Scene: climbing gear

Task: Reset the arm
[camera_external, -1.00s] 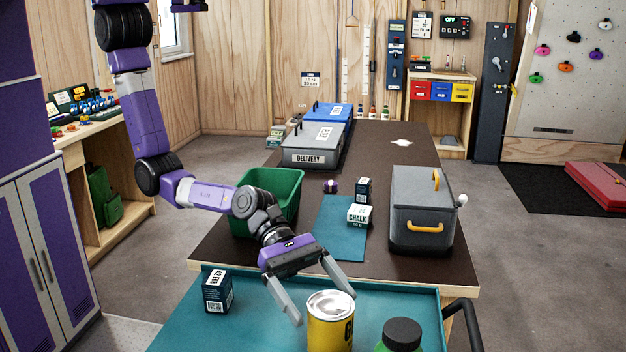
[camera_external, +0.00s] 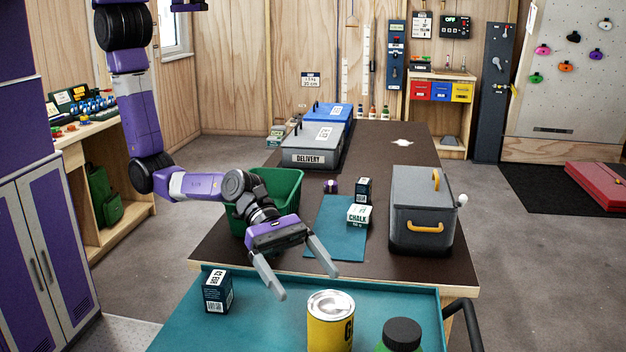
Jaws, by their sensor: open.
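My gripper (camera_external: 308,286) is open and empty. Its two grey fingers are spread and point down to the right, over the near edge of the dark table and the far edge of the teal tray surface (camera_external: 262,322). My arm comes down from the upper left and passes in front of the green bin (camera_external: 290,187), partly hiding it. The yellow can (camera_external: 330,325) stands on the teal surface, nearer the camera than the fingers and apart from them in the picture. A dark box (camera_external: 217,292) stands to the left of the fingers.
A green container with a black lid (camera_external: 402,335) is cut off at the bottom. A white chalk box (camera_external: 358,215) and a dark box (camera_external: 364,189) stand by the teal mat (camera_external: 335,240). A grey case (camera_external: 422,212) with yellow handles stands right. The grey delivery box (camera_external: 312,146) is farther back.

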